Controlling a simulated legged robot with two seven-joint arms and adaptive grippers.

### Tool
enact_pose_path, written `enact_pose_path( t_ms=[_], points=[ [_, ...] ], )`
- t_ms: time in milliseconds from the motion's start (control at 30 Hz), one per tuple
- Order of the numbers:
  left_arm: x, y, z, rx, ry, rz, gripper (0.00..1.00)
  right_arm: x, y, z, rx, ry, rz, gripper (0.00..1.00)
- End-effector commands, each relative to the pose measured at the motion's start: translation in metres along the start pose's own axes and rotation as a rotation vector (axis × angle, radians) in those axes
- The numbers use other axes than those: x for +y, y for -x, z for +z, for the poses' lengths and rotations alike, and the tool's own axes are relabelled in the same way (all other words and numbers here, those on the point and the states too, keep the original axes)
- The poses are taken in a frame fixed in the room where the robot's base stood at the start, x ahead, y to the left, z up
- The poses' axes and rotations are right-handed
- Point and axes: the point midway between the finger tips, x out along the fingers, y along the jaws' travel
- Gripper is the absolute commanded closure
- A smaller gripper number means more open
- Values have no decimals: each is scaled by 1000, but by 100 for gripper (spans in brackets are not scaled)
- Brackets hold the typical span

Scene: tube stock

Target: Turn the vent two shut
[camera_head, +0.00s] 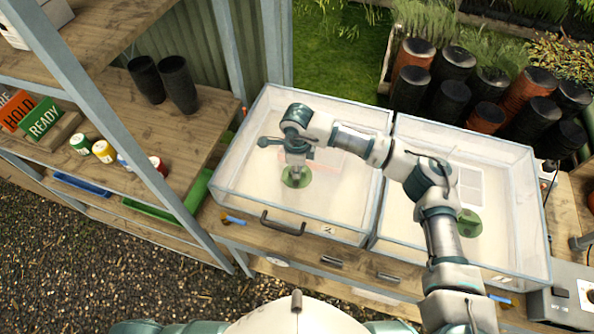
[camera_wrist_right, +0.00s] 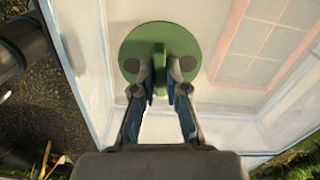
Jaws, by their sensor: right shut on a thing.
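Vent two (camera_head: 288,181) is a round green disc on the clear lid of the left box (camera_head: 225,195), whose front label looks like a 2. In the right wrist view the vent (camera_wrist_right: 135,45) has a raised green tab (camera_wrist_right: 160,57) across its middle and small dark round openings. My right gripper (camera_head: 295,170) is over the vent. In the right wrist view its fingers (camera_wrist_right: 160,80) are shut on the tab, one on each side. The fingers hide part of the disc. My left gripper is not in view.
A second clear box (camera_head: 530,225) stands at the right, with a green vent (camera_head: 468,223) partly behind my arm. A handle (camera_head: 282,223) sticks out at the left box's front. Wooden shelves (camera_head: 200,115) with paint pots stand at left. Dark and terracotta pots (camera_head: 455,95) stand behind.

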Motion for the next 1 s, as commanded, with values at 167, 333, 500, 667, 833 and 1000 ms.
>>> enact_pose_path(
  t_ms=[167,333,500,667,833,1000],
  points=[
    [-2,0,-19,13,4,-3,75,-1,0,1,-5,-96,-3,100],
    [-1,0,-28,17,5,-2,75,-1,1,1,-5,-152,-4,100],
    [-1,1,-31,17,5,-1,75,-1,2,1,-5,-178,-4,100],
    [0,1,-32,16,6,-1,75,-1,2,1,-5,-184,-4,100],
    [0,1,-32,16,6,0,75,-1,2,1,-5,-184,-4,100],
    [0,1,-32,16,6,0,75,-1,2,1,-5,-183,-4,65]
  ],
)
